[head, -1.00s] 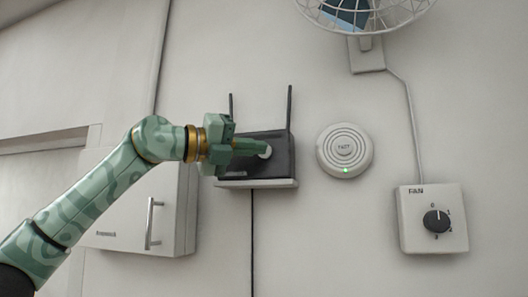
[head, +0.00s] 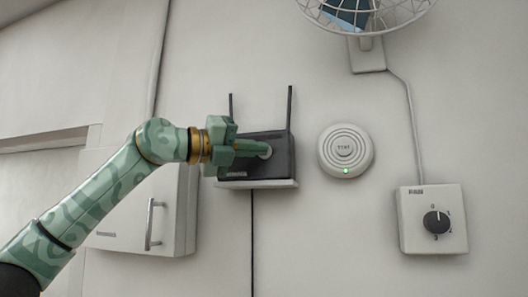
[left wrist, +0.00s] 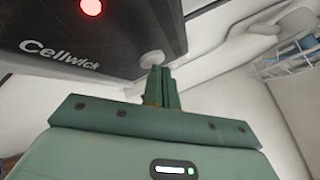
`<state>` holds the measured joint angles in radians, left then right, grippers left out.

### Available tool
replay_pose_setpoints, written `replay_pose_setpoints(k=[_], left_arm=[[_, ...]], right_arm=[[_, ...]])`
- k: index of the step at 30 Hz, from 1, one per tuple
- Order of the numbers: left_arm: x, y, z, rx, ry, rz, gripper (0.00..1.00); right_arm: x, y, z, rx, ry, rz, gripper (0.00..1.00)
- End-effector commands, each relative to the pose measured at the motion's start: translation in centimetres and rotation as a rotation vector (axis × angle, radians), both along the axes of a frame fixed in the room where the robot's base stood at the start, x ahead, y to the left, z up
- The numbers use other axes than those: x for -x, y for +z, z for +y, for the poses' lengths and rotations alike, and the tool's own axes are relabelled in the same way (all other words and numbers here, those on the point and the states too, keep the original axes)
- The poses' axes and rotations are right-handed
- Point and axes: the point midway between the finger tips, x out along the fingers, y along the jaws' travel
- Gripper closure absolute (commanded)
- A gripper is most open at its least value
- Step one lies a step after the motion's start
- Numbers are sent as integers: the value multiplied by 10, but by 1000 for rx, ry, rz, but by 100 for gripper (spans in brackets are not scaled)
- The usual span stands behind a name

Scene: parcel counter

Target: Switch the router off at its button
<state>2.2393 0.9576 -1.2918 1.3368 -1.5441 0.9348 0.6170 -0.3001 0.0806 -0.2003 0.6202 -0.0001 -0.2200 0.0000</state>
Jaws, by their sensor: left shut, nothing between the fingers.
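The black router (head: 280,168) sits on a small wall shelf with two antennas up. Its front shows in the left wrist view (left wrist: 100,42) with the word Cellwick and a lit red light (left wrist: 91,7). A round pale grey button (head: 267,153) is at the right of the router's front; it also shows in the left wrist view (left wrist: 151,59). My left gripper (head: 258,149) is shut and empty, its fingertips (left wrist: 159,72) right at the button. I cannot tell whether they press it. The gripper hides part of the router's front in the head view. My right gripper is not in view.
A white round alarm (head: 345,151) with a green light is on the wall to the right. A fan dial box (head: 407,222) is lower right, a caged fan (head: 366,22) above. A white cabinet (head: 122,212) with a handle is behind my left arm.

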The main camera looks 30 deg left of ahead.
Motion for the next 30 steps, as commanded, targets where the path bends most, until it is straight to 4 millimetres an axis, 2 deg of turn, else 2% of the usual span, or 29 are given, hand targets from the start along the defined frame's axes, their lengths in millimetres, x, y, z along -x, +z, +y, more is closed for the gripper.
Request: replay_pose_setpoints(k=[11, 18, 27, 30], left_arm=[[-2, 0, 1, 0, 0, 0, 100], [7, -2, -2, -1, 0, -1, 100], [10, 0, -2, 0, 0, 0, 100], [18, -2, -4, 0, -1, -2, 100]], right_arm=[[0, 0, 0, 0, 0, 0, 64], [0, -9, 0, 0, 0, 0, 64], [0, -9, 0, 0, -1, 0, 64], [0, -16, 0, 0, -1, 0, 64]])
